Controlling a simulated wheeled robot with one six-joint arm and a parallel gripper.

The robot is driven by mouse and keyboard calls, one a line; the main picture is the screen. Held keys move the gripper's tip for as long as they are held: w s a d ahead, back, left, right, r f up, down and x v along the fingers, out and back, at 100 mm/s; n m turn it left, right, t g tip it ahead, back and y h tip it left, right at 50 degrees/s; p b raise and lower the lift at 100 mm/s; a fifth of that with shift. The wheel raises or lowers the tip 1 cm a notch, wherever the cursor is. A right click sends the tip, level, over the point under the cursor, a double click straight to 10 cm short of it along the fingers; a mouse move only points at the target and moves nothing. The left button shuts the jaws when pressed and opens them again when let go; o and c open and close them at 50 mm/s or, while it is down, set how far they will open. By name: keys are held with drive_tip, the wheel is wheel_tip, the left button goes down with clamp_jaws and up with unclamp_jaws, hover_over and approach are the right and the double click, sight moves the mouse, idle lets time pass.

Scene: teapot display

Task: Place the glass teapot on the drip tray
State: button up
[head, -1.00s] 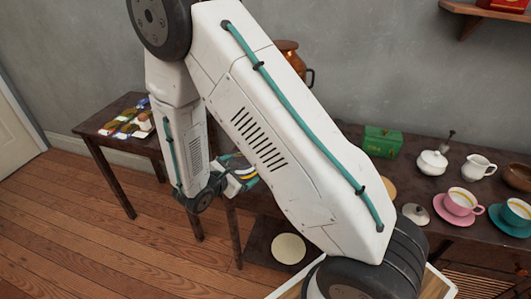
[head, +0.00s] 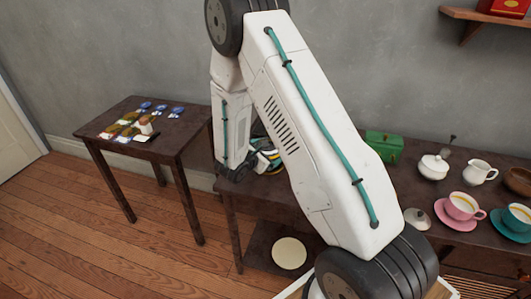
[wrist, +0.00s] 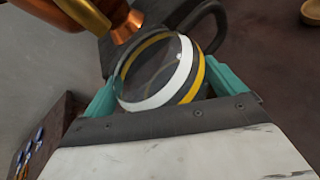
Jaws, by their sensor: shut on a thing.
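My gripper (wrist: 165,92) has its teal fingers on either side of the glass teapot (wrist: 158,70), which has white and yellow bands. A dark curved handle (wrist: 213,22) shows behind the glass. In the head view the banded teapot (head: 274,158) shows only partly beside my arm, over the left part of the long dark table. A copper vessel with a spout (wrist: 122,20) is close beside the teapot in the wrist view. I cannot make out the drip tray in either view; my arm covers much of the table.
The long dark table (head: 400,185) also holds a green box (head: 384,145), a white sugar bowl (head: 432,167), a jug (head: 479,171), a loose lid (head: 417,219) and cups on saucers. A small side table (head: 120,145) with cards stands left. A pale disc (head: 289,253) lies low down.

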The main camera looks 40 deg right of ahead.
drive_tip(key=shift+f, duration=0.1)
drive_tip(key=o, duration=0.8)
drive_tip(key=shift+r, duration=0.2)
drive_tip(key=v, duration=1.1)
drive_tip(key=s+d+r+m+g+y, duration=0.25)
drive_tip(key=s+r+m+g, duration=0.45)
drive_tip(key=s+r+m, duration=0.75)
drive_tip(key=s+a+r+m+t+y, duration=0.1)
drive_tip(key=s+a+r+y, duration=0.2)
drive_tip(key=s, duration=0.2)
drive_tip(key=s+a+r+m+t+y, duration=0.1)
drive_tip(key=s+a+r+y, duration=0.3)
drive_tip(key=s, duration=0.1)
drive_tip(key=s+a+r+m+t+y, duration=0.1)
drive_tip(key=s+a+r+m+y, duration=0.1)
drive_tip(key=s, duration=0.4)
drive_tip(key=shift+a+r+y, duration=0.65)
drive_tip(key=shift+a+r, duration=0.25)
drive_tip(key=shift+a, duration=0.15)
